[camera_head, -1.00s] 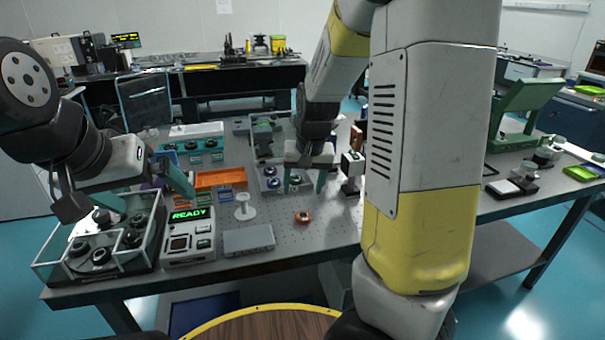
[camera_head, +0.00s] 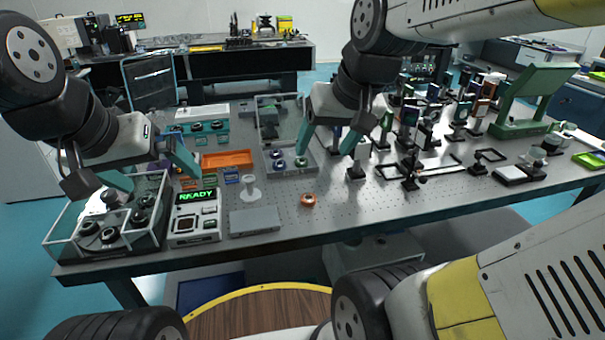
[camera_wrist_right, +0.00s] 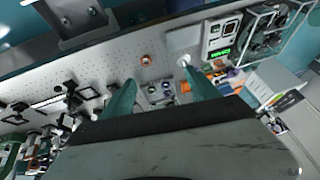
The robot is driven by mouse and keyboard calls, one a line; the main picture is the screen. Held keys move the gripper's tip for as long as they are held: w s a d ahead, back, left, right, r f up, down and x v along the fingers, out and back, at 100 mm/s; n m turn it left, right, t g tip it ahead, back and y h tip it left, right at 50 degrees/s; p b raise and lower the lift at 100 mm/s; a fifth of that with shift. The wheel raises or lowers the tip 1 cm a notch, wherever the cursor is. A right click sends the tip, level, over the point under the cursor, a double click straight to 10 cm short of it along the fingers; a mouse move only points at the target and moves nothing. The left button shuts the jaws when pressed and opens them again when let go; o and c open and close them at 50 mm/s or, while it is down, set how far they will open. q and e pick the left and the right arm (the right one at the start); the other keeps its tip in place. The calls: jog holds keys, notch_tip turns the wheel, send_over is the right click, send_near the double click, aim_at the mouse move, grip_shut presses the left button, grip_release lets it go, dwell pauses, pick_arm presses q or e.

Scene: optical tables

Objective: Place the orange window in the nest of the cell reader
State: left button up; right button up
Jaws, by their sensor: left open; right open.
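The orange window (camera_head: 308,200) is a small orange ring lying flat on the optical table. It also shows in the right wrist view (camera_wrist_right: 146,60). The cell reader (camera_head: 195,215) is a pale box with a green READY display, left of the window. A dark square recess on its top (camera_head: 184,226) looks like the nest; I see nothing orange in it. My right gripper (camera_head: 328,142) is open and empty, above the table and behind the window. My left gripper (camera_head: 150,172) is open and empty, above the glass-walled bin and the reader's left side.
A flat grey box (camera_head: 255,221) and a white spool-like stand (camera_head: 250,188) sit between reader and window. The glass-walled bin (camera_head: 105,238) holds dark round parts. An orange tray (camera_head: 227,160) is behind. Optic mounts crowd the right; the table around the window is clear.

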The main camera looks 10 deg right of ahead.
jog(key=w+d+f+m+g+h, duration=0.1)
jog(key=w+f+g, duration=0.35)
jog(key=w, duration=0.75)
jog(key=m+h, duration=0.1)
send_near(308, 197)
jog(key=shift+w+d+f+g, duration=0.1)
jog(key=shift+w+d+g, duration=0.1)
jog(key=shift+w, duration=0.2)
jog(key=shift+w+d+f+g, duration=0.1)
jog(key=shift+w+g, duration=0.05)
jog(key=shift+w, duration=0.2)
jog(key=shift+f, duration=0.35)
jog(key=f, duration=0.5)
jog(key=s+f, duration=0.1)
jog(key=f, duration=0.1)
jog(key=shift+a+f, duration=0.25)
jog(key=shift+f, duration=0.05)
grip_shut()
jog(key=shift+r, duration=0.1)
